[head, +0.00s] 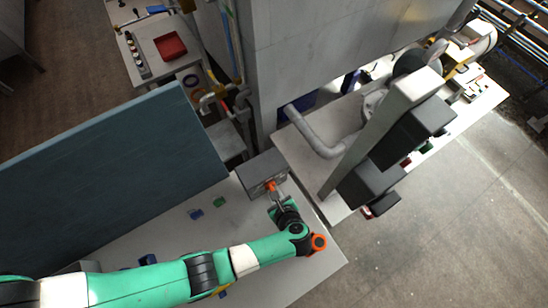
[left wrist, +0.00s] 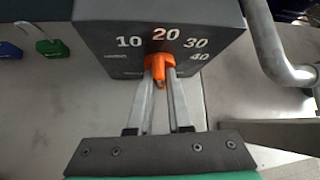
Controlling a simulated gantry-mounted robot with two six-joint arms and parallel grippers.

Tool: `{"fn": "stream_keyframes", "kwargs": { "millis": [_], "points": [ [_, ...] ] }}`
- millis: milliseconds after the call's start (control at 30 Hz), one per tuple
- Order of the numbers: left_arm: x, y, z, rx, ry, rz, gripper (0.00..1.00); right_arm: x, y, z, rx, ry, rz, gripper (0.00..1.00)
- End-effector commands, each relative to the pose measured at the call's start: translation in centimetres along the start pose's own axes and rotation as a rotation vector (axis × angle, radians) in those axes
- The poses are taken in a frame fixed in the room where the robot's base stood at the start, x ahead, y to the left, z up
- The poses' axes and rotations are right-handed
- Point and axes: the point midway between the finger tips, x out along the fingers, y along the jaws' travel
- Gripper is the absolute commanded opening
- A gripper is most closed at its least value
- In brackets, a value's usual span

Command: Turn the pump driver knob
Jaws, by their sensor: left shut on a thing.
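The pump driver is a grey box (head: 261,172) on the near table, and it fills the top of the left wrist view (left wrist: 100,20). Its face carries the numbers 10, 20, 30 and 40 in an arc. An orange knob (left wrist: 157,66) sits on the face below the 20. My left gripper (left wrist: 160,72) is shut on the knob, with one finger on each side of it. In the head view the left gripper (head: 273,192) reaches up to the box, and the knob shows as a small orange spot (head: 270,186). My right gripper is not in view.
A blue padlock (head: 196,214) and a green padlock (head: 219,202) lie left of the box. A blue-grey panel (head: 100,150) stands behind the table's left part. A curved grey pipe (left wrist: 270,45) runs close to the box's right side. The table's front right (head: 300,270) is mostly clear.

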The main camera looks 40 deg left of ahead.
Motion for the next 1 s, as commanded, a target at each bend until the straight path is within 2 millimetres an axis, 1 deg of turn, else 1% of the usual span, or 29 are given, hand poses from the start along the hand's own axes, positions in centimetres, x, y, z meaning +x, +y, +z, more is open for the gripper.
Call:
{"fn": "stream_keyframes", "kwargs": {
  "millis": [400,600,800,1000],
  "points": [
    [0.4,-0.6,-0.4,0.213,0.0,0.215,0.0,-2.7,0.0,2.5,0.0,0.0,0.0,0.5],
    [0.4,-0.7,-0.4,0.294,-0.001,0.295,0.0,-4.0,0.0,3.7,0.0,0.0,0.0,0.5],
    [0.2,-0.8,-0.2,0.338,-0.001,0.339,0.0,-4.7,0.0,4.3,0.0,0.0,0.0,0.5],
    [0.1,-0.8,-0.1,0.353,-0.001,0.352,0.0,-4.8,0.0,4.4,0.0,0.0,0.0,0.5]
  ]
}}
